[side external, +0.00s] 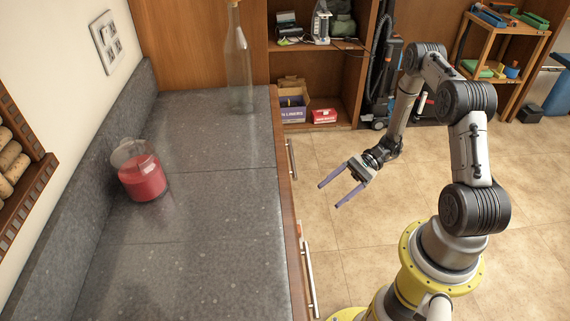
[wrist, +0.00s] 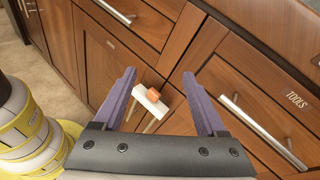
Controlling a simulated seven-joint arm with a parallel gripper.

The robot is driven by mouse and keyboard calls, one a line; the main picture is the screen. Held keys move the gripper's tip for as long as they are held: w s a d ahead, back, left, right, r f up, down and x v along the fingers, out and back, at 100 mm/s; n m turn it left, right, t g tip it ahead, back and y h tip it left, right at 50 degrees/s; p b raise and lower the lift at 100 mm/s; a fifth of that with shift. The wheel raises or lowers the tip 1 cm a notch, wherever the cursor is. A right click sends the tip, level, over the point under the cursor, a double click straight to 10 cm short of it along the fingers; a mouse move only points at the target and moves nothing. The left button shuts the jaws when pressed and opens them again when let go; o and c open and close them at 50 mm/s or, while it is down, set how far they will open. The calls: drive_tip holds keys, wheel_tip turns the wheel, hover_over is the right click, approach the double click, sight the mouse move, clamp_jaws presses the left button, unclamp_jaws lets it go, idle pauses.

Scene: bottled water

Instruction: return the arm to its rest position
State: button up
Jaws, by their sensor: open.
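My gripper (side external: 328,197) hangs in the air over the floor, to the right of the counter and clear of its front edge. Its two purple fingers are apart and point down and left. The wrist view shows the same open gripper (wrist: 159,73) facing the wooden cabinet fronts. A small white bar with an orange piece (wrist: 153,97) appears between the fingers there; I cannot tell what it is or how far away. In the side view the gripper holds nothing.
A clear glass bottle (side external: 239,70) stands upright at the counter's far end. A glass jug with red contents (side external: 142,178) stands at the counter's left. The grey counter (side external: 220,225) is otherwise clear. Cabinet handles (wrist: 262,131) stick out. A wooden shelf (side external: 505,50) stands behind my arm.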

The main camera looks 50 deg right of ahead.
drive_tip(key=s+a+r+n+g+h, duration=0.25)
drive_tip(key=r+n+h, duration=0.2)
drive_tip(key=r, duration=0.45)
drive_tip(key=s+a+r+n+g+h, duration=0.1)
drive_tip(key=a+r+n+g+h, duration=0.2)
drive_tip(key=r+n, duration=0.5)
drive_tip(key=s+a+r+n+t+h, duration=0.2)
drive_tip(key=s+r+n+t+h, duration=0.2)
drive_tip(key=s+r, duration=0.5)
wheel_tip(320, 180, up, 4)
drive_tip(key=t+h, duration=0.2)
drive_tip(key=t, duration=0.1)
drive_tip(key=shift+s+n+h, duration=0.35)
drive_tip(key=shift+s, duration=0.05)
drive_tip(key=shift+o, duration=1.1)
drive_tip(key=shift+s+d+r, duration=0.1)
drive_tip(key=shift+o, duration=1)
drive_tip(key=w+r+m+g, duration=0.1)
drive_tip(key=w+m, duration=1)
drive_tip(key=m, duration=1)
drive_tip(key=w+a+f+m+g, duration=0.1)
drive_tip(key=w+f+m+g, duration=0.1)
drive_tip(key=w+f+m, duration=0.35)
wheel_tip(320, 180, down, 18)
drive_tip(key=w+g, duration=0.2)
drive_tip(key=shift+a, duration=0.4)
